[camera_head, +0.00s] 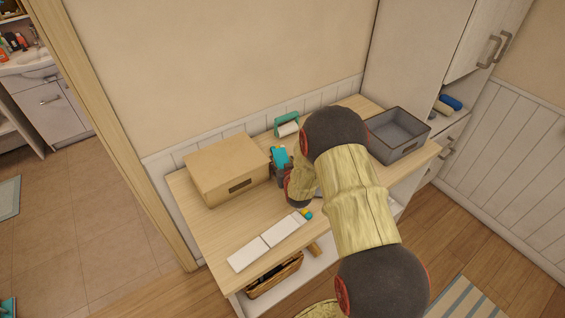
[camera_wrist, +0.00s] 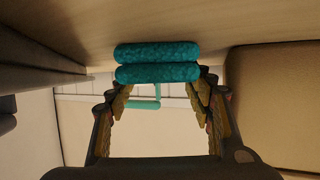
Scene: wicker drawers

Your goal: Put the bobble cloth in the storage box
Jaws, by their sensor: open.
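The bobble cloth (camera_wrist: 158,73) is a teal, bumpy cloth that shows as two rolls side by side on the tabletop in the wrist view. In the head view a teal patch (camera_head: 279,154) at my gripper appears to be the same cloth, partly hidden. My gripper (camera_wrist: 158,90) is open, with one finger near each end of the cloth. I cannot tell whether the fingertips touch it. In the head view my gripper (camera_head: 283,172) is low over the table, right of the tan box. An open grey box (camera_head: 409,148), likely the storage box, stands at the table's right end.
A closed tan box (camera_head: 222,168) stands on the left of the table (camera_head: 222,223). A teal roll holder (camera_head: 287,121) stands by the wall behind the cloth. My arm covers the table's middle right.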

